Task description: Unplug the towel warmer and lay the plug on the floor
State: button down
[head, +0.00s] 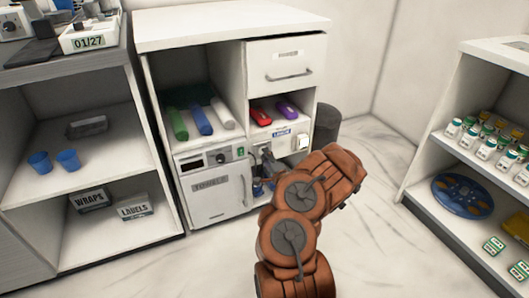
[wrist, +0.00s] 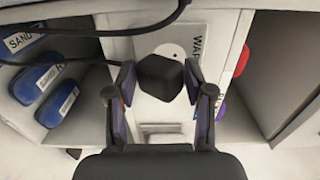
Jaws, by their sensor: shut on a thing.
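The towel warmer (head: 215,195) is a white box with a "TOWELS" label, low in the cabinet in the head view. In the wrist view, a black plug (wrist: 158,78) sits between the two fingers of my gripper (wrist: 158,88), which is shut on it. A black cable (wrist: 75,33) runs at the upper left. Behind the plug is a white panel (wrist: 150,112) with a label (wrist: 198,42) starting "WAR". I cannot tell whether the plug is seated in a socket. In the head view, the dark gripper (head: 265,160) is partly hidden by my arm.
Blue bottles (wrist: 40,80) stand beside the panel. Red (head: 261,116) and purple (head: 287,107) rolls lie on the shelf above. A dark bin (head: 327,125) stands right of the cabinet. The marble floor (head: 375,200) is open towards the right shelf (head: 425,190).

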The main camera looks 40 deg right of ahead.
jog(key=shift+s+a+p, duration=0.2)
jog(key=shift+s+p, duration=0.35)
jog(key=shift+p, duration=0.1)
jog(key=shift+s+a+p, duration=0.1)
jog(key=shift+s+p, duration=0.25)
jog(key=shift+p, duration=0.05)
jog(key=shift+p+v, duration=0.95)
jog(key=shift+p, duration=0.25)
jog(key=shift+s+a+p, duration=0.25)
jog(key=shift+s+p, duration=0.4)
jog(key=shift+p, duration=0.05)
jog(key=shift+s, duration=0.1)
